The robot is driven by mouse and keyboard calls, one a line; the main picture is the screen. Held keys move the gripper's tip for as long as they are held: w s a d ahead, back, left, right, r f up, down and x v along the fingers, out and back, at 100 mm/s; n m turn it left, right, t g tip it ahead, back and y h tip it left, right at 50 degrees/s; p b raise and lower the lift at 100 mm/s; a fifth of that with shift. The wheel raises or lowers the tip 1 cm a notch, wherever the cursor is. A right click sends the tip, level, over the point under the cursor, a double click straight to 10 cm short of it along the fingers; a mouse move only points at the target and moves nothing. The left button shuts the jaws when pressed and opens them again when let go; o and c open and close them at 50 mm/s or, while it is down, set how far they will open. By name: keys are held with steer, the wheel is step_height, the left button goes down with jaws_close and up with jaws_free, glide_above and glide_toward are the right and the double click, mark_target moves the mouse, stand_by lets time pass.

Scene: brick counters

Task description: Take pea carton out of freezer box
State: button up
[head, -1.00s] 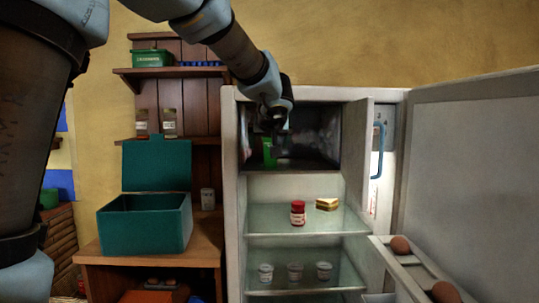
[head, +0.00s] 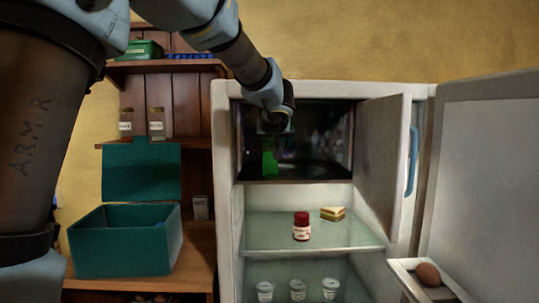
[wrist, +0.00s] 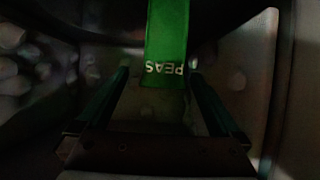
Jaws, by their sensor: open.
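The green pea carton (head: 270,160) stands inside the freezer box (head: 318,171) at the top of the fridge, toward its left side. In the wrist view the carton (wrist: 166,45) shows its "PEAS" lettering upside down at the top centre. My gripper (wrist: 160,80) is open, its two fingers on either side of the carton's lettered end, with gaps visible at both sides. In the head view my gripper (head: 273,128) reaches into the freezer opening from above, at the carton's top. The fingertips are dark and hard to make out there.
The freezer flap (head: 382,150) stands open at the right, and the large fridge door (head: 485,190) is open beyond it. A red jar (head: 301,226) and a sandwich (head: 333,213) sit on the shelf below. A teal box (head: 122,245) with raised lid stands on the left counter.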

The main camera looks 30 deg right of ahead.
steer(key=p+x, duration=0.1)
steer(key=x, duration=0.1)
steer(key=p+x, duration=0.1)
steer(key=x, duration=0.1)
steer(key=shift+w+r+p, duration=0.2)
steer(key=shift+w+p, duration=0.1)
steer(key=shift+w+d+f, duration=0.15)
steer(key=shift+w+f, duration=0.2)
steer(key=shift+w, duration=0.05)
jaws_close()
